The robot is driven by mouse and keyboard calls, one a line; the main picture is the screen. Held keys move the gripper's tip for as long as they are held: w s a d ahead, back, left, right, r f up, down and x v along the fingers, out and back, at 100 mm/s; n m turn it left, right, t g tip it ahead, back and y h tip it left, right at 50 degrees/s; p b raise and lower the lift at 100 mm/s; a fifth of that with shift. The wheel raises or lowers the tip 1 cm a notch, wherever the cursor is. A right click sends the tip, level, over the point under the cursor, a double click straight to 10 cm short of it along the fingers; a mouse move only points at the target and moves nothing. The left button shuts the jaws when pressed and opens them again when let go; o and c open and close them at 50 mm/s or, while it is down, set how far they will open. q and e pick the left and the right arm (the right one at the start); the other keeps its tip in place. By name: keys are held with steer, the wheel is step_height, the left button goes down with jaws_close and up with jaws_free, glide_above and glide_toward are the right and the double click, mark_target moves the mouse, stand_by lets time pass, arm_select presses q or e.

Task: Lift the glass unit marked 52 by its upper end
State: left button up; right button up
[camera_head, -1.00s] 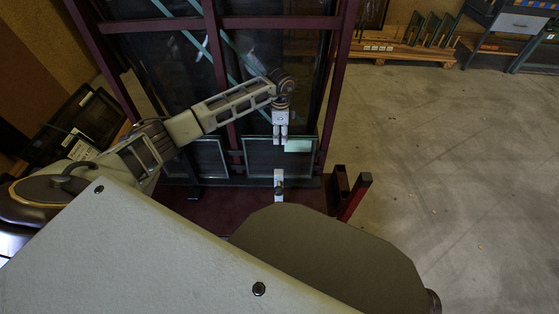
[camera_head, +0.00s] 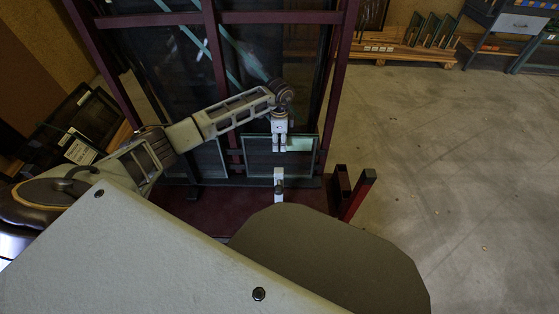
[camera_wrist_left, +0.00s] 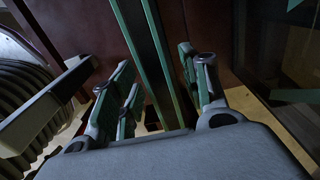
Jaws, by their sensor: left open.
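A small glass unit (camera_head: 262,160) with a pale greenish frame stands at the foot of the dark red frame in the head view. I cannot read a 52 on it. A pale patch shows at its upper right. My left gripper (camera_head: 279,148) points down at its upper edge. In the left wrist view my open left gripper (camera_wrist_left: 160,90) has its green-padded fingers on either side of a long green-edged glass pane (camera_wrist_left: 150,60). A gap shows beside the pane; I cannot tell whether a finger touches it. My right gripper is not in view.
Another small glass unit (camera_head: 208,158) stands to the left, partly behind my arm. The tall dark red frame (camera_head: 210,60) rises behind. Floor at the right is clear.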

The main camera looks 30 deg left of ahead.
arm_select(q)
steer(key=shift+f, duration=0.25)
stand_by(0.3)
jaws_close()
steer(key=shift+r, duration=0.1)
steer(key=shift+w+r, duration=0.15)
steer(key=shift+w, duration=0.05)
stand_by(0.3)
